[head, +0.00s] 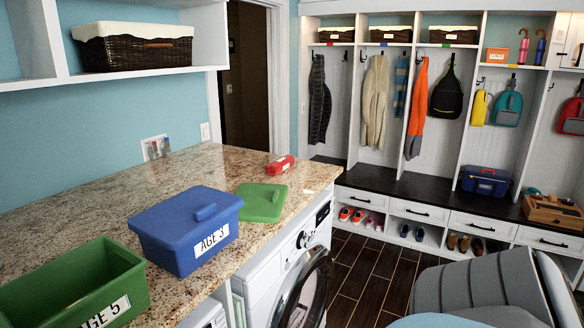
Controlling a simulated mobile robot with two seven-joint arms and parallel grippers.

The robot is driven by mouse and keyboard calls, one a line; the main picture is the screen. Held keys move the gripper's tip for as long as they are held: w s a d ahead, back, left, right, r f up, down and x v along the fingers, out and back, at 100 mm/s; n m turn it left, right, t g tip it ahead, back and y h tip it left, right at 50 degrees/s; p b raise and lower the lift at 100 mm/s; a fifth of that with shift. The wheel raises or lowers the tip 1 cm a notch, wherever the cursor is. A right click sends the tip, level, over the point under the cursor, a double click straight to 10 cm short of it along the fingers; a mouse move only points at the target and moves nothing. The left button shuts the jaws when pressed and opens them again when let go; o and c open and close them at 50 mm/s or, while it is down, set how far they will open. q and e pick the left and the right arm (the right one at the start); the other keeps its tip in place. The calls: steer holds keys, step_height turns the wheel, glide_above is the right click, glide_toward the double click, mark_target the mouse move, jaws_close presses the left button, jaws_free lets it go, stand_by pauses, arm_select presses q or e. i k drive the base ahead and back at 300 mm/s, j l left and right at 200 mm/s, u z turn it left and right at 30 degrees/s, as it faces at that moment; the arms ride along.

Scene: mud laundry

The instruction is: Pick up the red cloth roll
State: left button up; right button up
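The red cloth roll (280,165) lies on the granite countertop (120,208), near its far right end. It is a small red roll with a pale label on its side. It lies just behind a green lid (262,202) that is flat on the counter. Nothing is holding the roll. Neither of my grippers is in view.
A blue lidded bin (165,235) labelled AGE 3 and an open green bin (60,290) labelled AGE 5 stand on the counter, nearer than the roll. A washing machine (262,288) is below. A wall shelf (140,75) hangs above the counter. Dark floor (365,270) is open to its right.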

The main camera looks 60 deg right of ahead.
mark_target(274, 169)
steer(key=z, duration=1.8)
steer(key=i+l+u, duration=0.15)
steer(key=u, duration=0.7)
steer(key=i+l+u, duration=0.15)
steer(key=l+u, duration=0.55)
steer(key=l, duration=0.25)
steer(key=l+u, duration=0.3)
steer(key=l, duration=0.75)
steer(key=l+u, duration=0.1)
steer(key=l, duration=1)
